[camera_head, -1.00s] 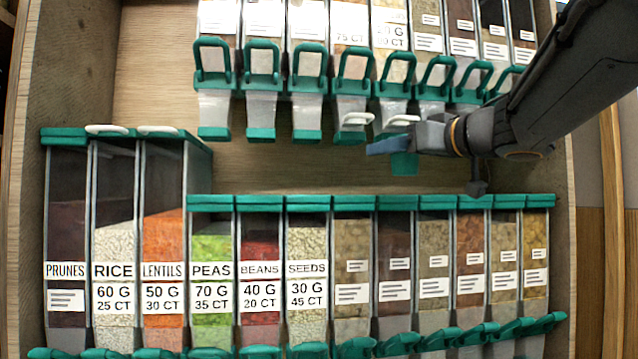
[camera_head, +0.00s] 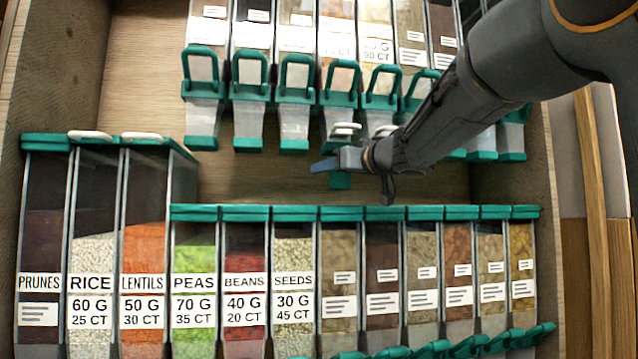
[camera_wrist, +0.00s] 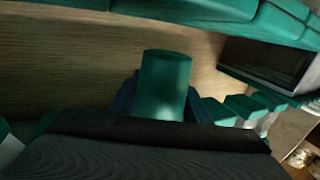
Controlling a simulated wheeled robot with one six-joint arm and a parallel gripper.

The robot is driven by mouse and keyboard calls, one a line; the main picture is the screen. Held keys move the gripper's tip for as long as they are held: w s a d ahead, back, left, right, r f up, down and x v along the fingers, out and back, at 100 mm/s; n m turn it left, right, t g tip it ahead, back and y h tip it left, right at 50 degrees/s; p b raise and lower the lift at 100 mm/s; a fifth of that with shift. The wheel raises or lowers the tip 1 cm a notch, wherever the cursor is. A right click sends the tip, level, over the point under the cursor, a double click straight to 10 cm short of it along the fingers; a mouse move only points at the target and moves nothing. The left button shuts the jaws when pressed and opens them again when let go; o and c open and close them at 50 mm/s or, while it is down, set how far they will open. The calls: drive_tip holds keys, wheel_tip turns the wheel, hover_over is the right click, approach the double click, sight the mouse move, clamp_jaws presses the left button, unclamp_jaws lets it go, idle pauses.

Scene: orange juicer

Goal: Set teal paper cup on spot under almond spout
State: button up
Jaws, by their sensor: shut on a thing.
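The teal paper cup (camera_head: 340,181) hangs below the fingers of my gripper (camera_head: 326,165) in the head view. In the wrist view the cup (camera_wrist: 165,80) fills the space between the two dark fingers (camera_wrist: 163,103), which are shut on it. The cup is in front of the wooden back panel, in the gap between the two rows of dispensers. It is just below the upper row's spouts, near a spout with white discs (camera_head: 343,130). I cannot read an almond label, and the spot under that spout cannot be made out.
The upper dispensers have teal handles (camera_head: 251,75) and spouts just above my gripper. The lower row has teal lids (camera_head: 244,213) just below the cup. Taller lentils, rice and prunes bins (camera_head: 144,240) stand at left. Bare panel (camera_head: 240,178) shows left of the cup.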

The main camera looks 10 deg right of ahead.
sight(347, 180)
drive_tip(key=shift+w+a, duration=0.25)
drive_tip(key=shift+w, duration=0.3)
drive_tip(key=shift+w+a+f, duration=0.1)
drive_tip(key=shift+w+f, duration=0.05)
drive_tip(key=shift+f, duration=0.45)
drive_tip(key=shift+w+f, duration=0.15)
drive_tip(key=shift+f, duration=0.45)
drive_tip(key=shift+f+b, duration=0.3)
drive_tip(key=shift+f, duration=0.25)
drive_tip(key=shift+f, duration=0.2)
drive_tip(key=o, duration=1.1)
drive_tip(key=shift+r, duration=0.25)
drive_tip(key=b+v, duration=0.1)
drive_tip(key=v, duration=1.1)
drive_tip(key=shift+f, duration=0.1)
